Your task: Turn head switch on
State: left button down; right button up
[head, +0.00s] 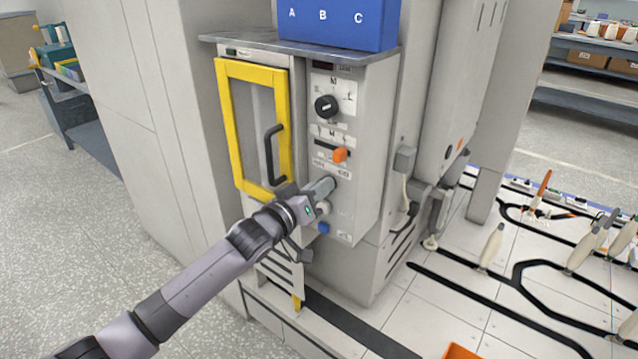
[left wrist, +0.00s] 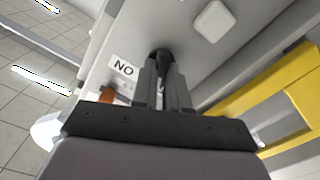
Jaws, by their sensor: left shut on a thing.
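My left gripper (head: 324,188) reaches the control panel (head: 345,205) on the grey machine, below the orange lever. In the left wrist view the left gripper (left wrist: 161,84) has its fingers closed around a small dark switch (left wrist: 161,55) standing out from the panel. This looks like the head switch; the fingers hide it in the head view. A white label (left wrist: 123,68) beside it reads "NO" in the left wrist view, which is "ON" seen upside down. The switch's exact tilt is hard to tell. My right gripper is in neither view.
The orange lever (head: 340,154) and a black knob (head: 326,105) are above the gripper; a blue button (head: 323,228) is below. A yellow-framed door (head: 225,125) with a black handle (head: 270,155) stands left of the panel. A blue box (head: 340,25) sits on top.

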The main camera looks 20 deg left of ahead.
pick_arm(q)
jog(key=shift+d+r+m+p, duration=0.1)
jog(key=shift+m+p, duration=0.8)
jog(key=shift+m, duration=2.4)
jog(key=shift+d+m+p, duration=0.1)
jog(key=shift+m+p, duration=0.8)
jog(key=shift+m, duration=2.4)
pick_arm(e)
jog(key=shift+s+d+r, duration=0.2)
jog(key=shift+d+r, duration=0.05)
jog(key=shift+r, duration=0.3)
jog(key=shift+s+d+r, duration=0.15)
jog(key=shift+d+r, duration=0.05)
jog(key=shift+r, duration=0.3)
pick_arm(q)
jog(key=c, duration=1.1)
grip_release()
jog(key=shift+s, duration=0.1)
jog(key=shift+c, duration=0.2)
jog(key=shift+d, duration=0.1)
